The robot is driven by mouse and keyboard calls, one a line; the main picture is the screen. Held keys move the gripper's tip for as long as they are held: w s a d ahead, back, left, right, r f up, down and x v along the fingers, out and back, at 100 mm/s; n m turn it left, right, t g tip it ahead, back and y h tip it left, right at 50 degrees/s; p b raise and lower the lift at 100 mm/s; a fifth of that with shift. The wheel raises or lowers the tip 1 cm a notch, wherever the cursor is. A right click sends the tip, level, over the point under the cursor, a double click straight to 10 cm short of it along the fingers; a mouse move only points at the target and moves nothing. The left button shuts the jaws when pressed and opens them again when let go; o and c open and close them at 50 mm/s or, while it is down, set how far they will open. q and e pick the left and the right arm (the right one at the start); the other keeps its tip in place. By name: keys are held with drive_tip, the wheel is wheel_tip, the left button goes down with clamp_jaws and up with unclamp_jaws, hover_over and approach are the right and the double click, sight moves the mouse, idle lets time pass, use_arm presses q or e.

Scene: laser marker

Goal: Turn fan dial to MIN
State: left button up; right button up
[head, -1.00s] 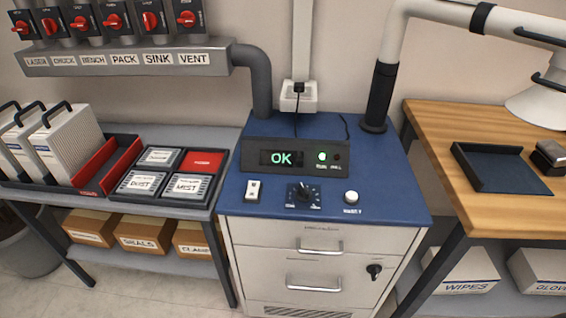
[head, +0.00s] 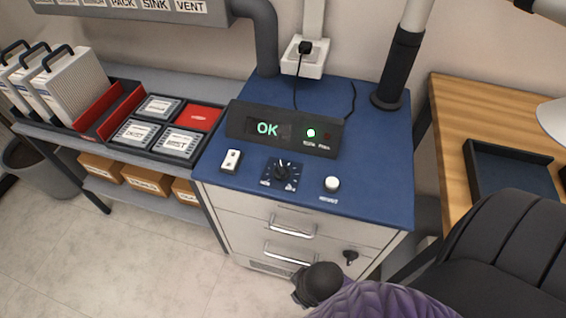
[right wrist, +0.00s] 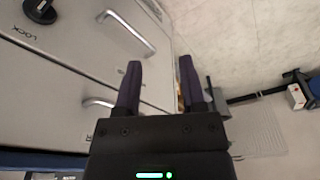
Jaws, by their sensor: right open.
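The fan dial (head: 281,172) is a black knob on a dark square plate, on the blue top of the cabinet in the head view. A pale mark on it points roughly up. The small labels below it, left and right, are too small to read surely. My right gripper (right wrist: 160,66) is open and empty in the right wrist view, facing the cabinet's drawer front and the floor. In the head view my right arm comes in at the bottom right, low in front of the cabinet and away from the dial. My left gripper is not in view.
A display box (head: 285,131) reading OK with a green light stands behind the dial. A white switch (head: 232,161) is left of it and a white button (head: 332,184) right. Drawer handles (head: 293,227) stick out below. A wooden table (head: 462,105) stands right.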

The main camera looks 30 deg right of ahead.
drive_tip(key=w+a+r+p, duration=0.1)
drive_tip(key=w+r, duration=0.3)
drive_tip(key=r, duration=0.4)
drive_tip(key=m+g, duration=0.2)
drive_tip(key=m, duration=0.5)
approach(282, 167)
wheel_tip(282, 167, down, 6)
drive_tip(key=b, duration=0.2)
drive_tip(key=shift+s+b, duration=0.1)
drive_tip(key=shift+b, duration=0.2)
wheel_tip(282, 167, down, 3)
drive_tip(key=shift+a+f+n+b, duration=0.1)
drive_tip(key=shift+n+b, duration=0.2)
drive_tip(key=shift+b, duration=0.4)
drive_tip(key=c, duration=0.7)
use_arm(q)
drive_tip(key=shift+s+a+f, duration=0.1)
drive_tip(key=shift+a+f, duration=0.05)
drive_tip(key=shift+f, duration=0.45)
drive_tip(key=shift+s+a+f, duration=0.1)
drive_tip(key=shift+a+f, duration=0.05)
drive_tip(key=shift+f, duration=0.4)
